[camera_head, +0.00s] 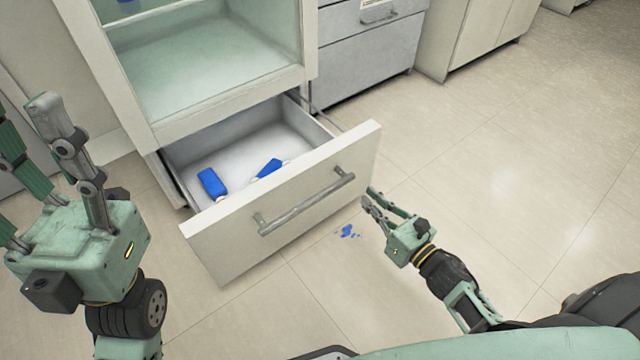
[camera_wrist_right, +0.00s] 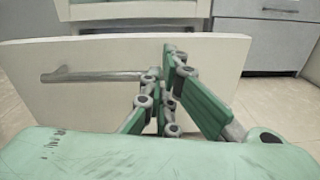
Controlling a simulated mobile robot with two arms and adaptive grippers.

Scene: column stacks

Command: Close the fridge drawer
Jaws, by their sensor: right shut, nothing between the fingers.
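The fridge drawer (camera_head: 330,185) is pulled out below the open fridge compartment (camera_head: 210,70). Its pale front carries a grey bar handle (camera_head: 305,205), and blue items (camera_head: 212,182) lie inside. My right gripper (camera_head: 368,198) is shut and empty near the right end of the drawer front. In the right wrist view the drawer front (camera_wrist_right: 90,105) fills the middle, with the handle (camera_wrist_right: 100,76) left of my fingers (camera_wrist_right: 170,60). I cannot tell whether the fingers touch the front. My left gripper (camera_head: 55,160) is raised left of the drawer, its fingers apart.
Blue specks (camera_head: 347,231) lie on the tiled floor beside the right gripper. A grey drawer cabinet (camera_head: 365,55) and a cream cabinet (camera_head: 475,40) stand right of the fridge. The floor (camera_head: 520,160) on the right is clear.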

